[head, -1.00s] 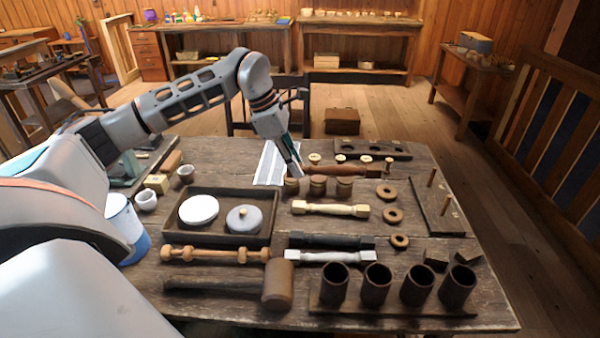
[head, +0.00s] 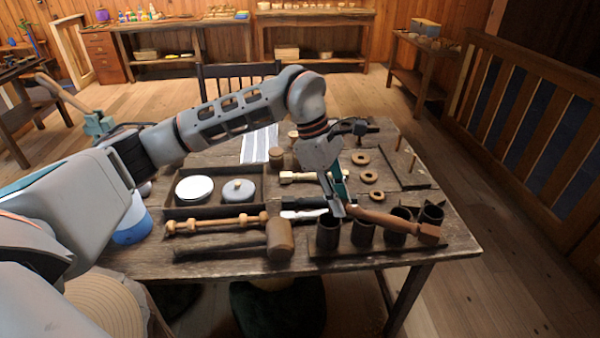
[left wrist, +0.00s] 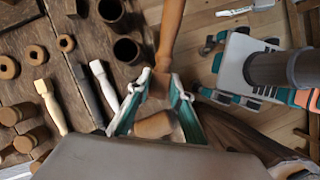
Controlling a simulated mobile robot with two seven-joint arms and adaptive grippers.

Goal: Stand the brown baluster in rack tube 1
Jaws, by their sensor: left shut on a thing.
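The brown baluster (head: 385,219) is held near one end by my left gripper (head: 340,207). In the head view it slants right and slightly down from the fingers, with its square far end in front of the tubes at the right. In the left wrist view the baluster (left wrist: 172,32) runs up from between the fingertips (left wrist: 158,86). The rack (head: 345,246) lies at the table's front right with several dark open tubes, such as the leftmost one (head: 328,232). The baluster partly hides the others. No tube number can be read. My right gripper is not in view.
A mallet (head: 279,240) and a light brown turned piece (head: 215,224) lie left of the rack. A tray (head: 172,215) holds two round lidded things. Pale and dark spindles lie behind the rack. Wooden rings (head: 370,178) are farther back.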

